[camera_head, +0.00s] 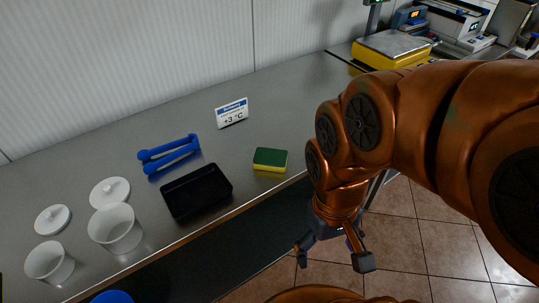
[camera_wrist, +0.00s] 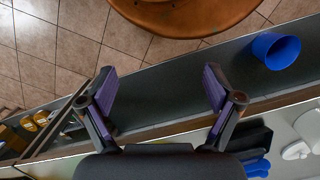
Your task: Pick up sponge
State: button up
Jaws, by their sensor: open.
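The sponge (camera_head: 270,160) is yellow with a dark green top. In the head view it lies flat on the steel counter near its front edge, right of the black tray. My gripper (camera_head: 334,262) hangs off the front of the counter, to the right of the sponge and nearer to the camera, over the tiled floor. In the wrist view my gripper (camera_wrist: 164,92) has its two fingers spread wide with nothing between them. I cannot make out the sponge in the wrist view.
A black tray (camera_head: 196,191), blue tongs-like item (camera_head: 169,153), +3 °C sign (camera_head: 232,113), white cups (camera_head: 116,228) and lids (camera_head: 110,192) stand on the counter. A yellow scale (camera_head: 392,50) is at the back right. A blue cup (camera_wrist: 276,50) sits on a lower shelf. Counter behind the sponge is clear.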

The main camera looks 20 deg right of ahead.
aim_at(265, 159)
jog(key=u, duration=0.45)
jog(key=k, duration=1.15)
jog(key=u, duration=1)
jog(key=i, duration=1.3)
jog(key=z, duration=0.8)
